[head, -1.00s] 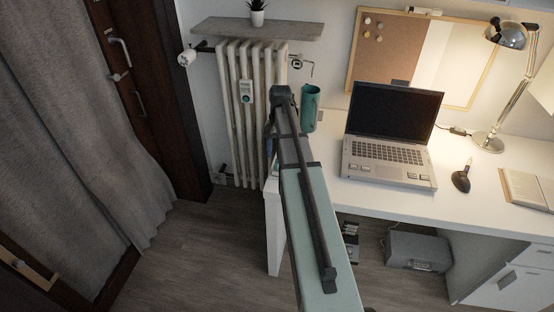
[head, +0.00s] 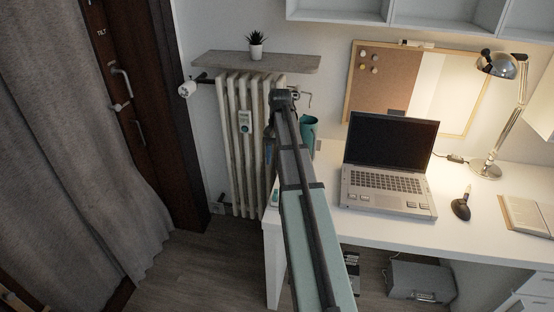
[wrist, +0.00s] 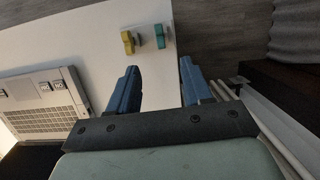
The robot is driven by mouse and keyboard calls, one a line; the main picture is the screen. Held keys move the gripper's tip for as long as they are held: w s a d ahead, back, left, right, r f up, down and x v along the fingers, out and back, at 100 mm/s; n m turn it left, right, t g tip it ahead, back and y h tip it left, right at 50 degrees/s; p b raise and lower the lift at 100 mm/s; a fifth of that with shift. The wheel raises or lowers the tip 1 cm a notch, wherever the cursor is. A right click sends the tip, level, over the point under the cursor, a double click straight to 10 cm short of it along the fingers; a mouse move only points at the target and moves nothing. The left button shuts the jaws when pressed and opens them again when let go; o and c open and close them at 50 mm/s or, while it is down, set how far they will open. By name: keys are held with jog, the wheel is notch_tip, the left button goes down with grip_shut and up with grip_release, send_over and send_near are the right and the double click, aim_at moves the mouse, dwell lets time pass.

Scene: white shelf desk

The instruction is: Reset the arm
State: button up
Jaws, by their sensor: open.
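My gripper (wrist: 158,85) shows in the wrist view with its two blue fingers apart and nothing between them. It points down over the left end of the white desk (wrist: 110,35). Beyond the fingertips, a small yellow object (wrist: 128,42) and a small teal object (wrist: 160,36) lie on the desk near its edge. In the head view my arm reaches up past the desk's left end, and the gripper is mostly hidden behind it.
An open laptop (head: 388,190) stands right of my arm, with a teal cup (head: 308,130) behind the arm. A radiator (head: 240,150) and a shelf with a plant (head: 256,44) are at the wall.

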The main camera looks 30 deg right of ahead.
jog(key=s+a+f+n+t+h, duration=0.1)
jog(key=s+a+f+n, duration=0.25)
jog(key=a+f, duration=0.65)
jog(key=s+a+f+n, duration=0.2)
jog(key=s+a+f, duration=0.3)
jog(key=a+f, duration=0.45)
jog(key=s+a+f+n+t+h, duration=0.1)
jog(key=s+a+f+n, duration=0.25)
jog(key=a+f, duration=0.6)
jog(key=s+f+g, duration=0.3)
jog(key=s+f, duration=0.7)
jog(key=s, duration=0.5)
jog(key=s+f+g, duration=0.3)
jog(key=s+f, duration=0.7)
jog(key=s, duration=0.4)
jog(key=shift+s+d+f+g, duration=0.25)
jog(key=shift+s+f+g, duration=0.05)
jog(key=shift+s, duration=0.05)
